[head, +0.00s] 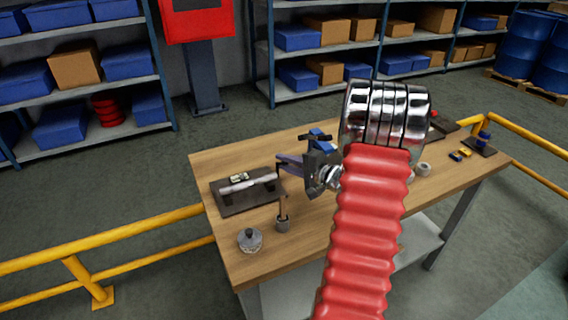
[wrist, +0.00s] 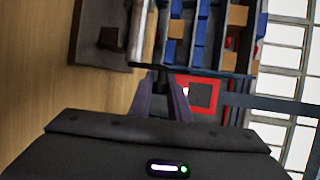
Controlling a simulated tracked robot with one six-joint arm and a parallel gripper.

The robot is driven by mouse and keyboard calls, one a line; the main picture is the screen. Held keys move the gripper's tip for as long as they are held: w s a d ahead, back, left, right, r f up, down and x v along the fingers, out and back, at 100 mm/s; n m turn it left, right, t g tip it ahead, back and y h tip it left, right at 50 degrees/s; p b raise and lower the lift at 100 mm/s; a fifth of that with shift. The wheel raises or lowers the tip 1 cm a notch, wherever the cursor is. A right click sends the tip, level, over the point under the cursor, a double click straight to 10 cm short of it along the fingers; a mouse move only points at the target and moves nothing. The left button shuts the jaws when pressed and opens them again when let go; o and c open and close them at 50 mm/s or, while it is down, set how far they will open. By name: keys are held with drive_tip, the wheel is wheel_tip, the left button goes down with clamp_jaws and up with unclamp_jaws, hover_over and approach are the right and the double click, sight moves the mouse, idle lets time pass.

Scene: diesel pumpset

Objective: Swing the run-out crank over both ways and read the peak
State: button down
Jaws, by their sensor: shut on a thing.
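A dark fixture plate (head: 232,203) lies on the left of the wooden bench and carries a silver shaft (head: 245,184). The shaft also shows in the wrist view (wrist: 137,32), at the top. A small pale part (head: 238,176), perhaps a gauge, sits behind the shaft; no reading can be made out. My gripper (head: 280,160) is at the shaft's right end, its purple fingers pointing left. In the wrist view the fingers (wrist: 162,80) close on a small dark piece that looks like the crank, mostly hidden between them.
My red-sleeved arm hides the bench's middle. Yellow rails (head: 150,229) flank the bench. A red panel (head: 197,22) and shelves stand behind.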

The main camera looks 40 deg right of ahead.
drive_tip(key=shift+w+f+g, duration=0.1)
drive_tip(key=shift+w+g, duration=0.05)
drive_tip(key=shift+g, duration=0.35)
drive_tip(key=shift+w+d+f+m+g, duration=0.15)
drive_tip(key=shift+w+m+g, duration=0.35)
drive_tip(key=shift+g, duration=0.6)
drive_tip(key=shift+w+d+f+m+g+y, duration=0.15)
drive_tip(key=shift+w+g, duration=0.1)
drive_tip(key=shift+g, duration=0.4)
drive_tip(key=shift+w+a+f+m+g+y, duration=0.1)
drive_tip(key=shift+w+m+g, duration=0.1)
drive_tip(key=shift+g, duration=0.5)
drive_tip(key=shift+w+d+f+m+g+y, duration=0.15)
drive_tip(key=shift+w+g, duration=0.1)
drive_tip(key=shift+g, duration=0.4)
drive_tip(key=shift+w+d+f+m+g+y, duration=0.1)
drive_tip(key=shift+w+f+m+g+y, duration=0.15)
drive_tip(key=shift+g, duration=0.65)
drive_tip(key=shift+w+f+m+g+y, duration=0.15)
drive_tip(key=shift+w+f+g, duration=0.2)
drive_tip(key=shift+g, duration=0.55)
drive_tip(key=shift+w+d+f+m+g+y, duration=0.1)
drive_tip(key=shift+f+m+g+y, duration=0.2)
drive_tip(key=shift+g, duration=0.65)
drive_tip(key=shift+w+f+m+g+y, duration=0.1)
drive_tip(key=shift+f+m+g+y, duration=0.2)
drive_tip(key=shift+g, duration=0.65)
drive_tip(key=c, duration=1.7)
unclamp_jaws()
drive_tip(key=shift+d, duration=0.1)
